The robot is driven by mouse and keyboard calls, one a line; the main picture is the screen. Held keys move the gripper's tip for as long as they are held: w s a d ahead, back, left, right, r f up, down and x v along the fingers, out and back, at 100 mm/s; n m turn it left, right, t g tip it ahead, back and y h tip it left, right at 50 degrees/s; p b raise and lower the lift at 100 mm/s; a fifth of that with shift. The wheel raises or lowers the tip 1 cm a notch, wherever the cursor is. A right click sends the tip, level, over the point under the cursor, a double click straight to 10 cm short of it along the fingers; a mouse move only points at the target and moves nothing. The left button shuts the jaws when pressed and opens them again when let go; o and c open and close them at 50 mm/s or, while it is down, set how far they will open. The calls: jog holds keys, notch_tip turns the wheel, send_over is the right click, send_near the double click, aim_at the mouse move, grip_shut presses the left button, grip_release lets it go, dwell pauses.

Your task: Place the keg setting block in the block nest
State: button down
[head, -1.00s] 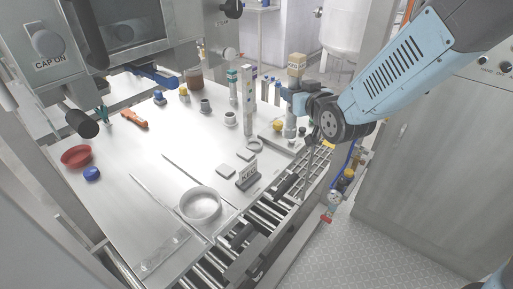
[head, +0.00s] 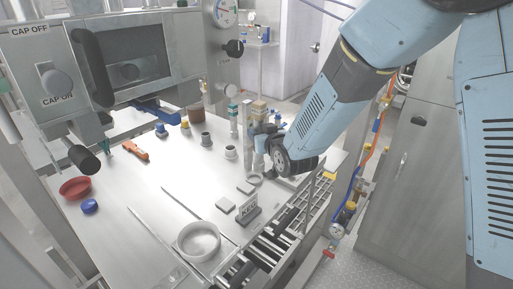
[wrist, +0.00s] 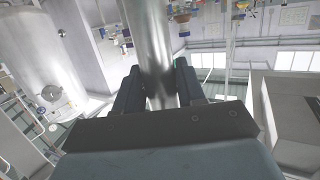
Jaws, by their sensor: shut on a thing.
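My gripper (head: 264,138) is over the far right part of the steel bench, near the conveyor's far end. In the wrist view my gripper (wrist: 157,82) has its two dark fingers closed on a shiny metal cylinder (wrist: 148,35). In the head view a tan block top (head: 258,108), which appears to belong to the held keg setting block, stands above the gripper. My gripper hides much of the held piece. A dark stand with a KEG plate (head: 248,211) sits on the bench by the conveyor. I cannot tell for certain which fixture is the block nest.
A round steel dish (head: 198,241) is in front. The roller conveyor (head: 262,255) runs along the bench's right edge. Upright columns (head: 247,113) stand close beside my gripper.

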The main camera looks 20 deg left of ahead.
notch_tip(320, 180, down, 6)
jog(key=w+a, duration=0.1)
jog(key=a, duration=0.1)
jog(key=shift+w+a, duration=0.15)
jog(key=c, duration=0.7)
grip_release()
jog(key=shift+o, duration=0.2)
jog(key=v, duration=1.2)
jog(key=shift+f, duration=0.1)
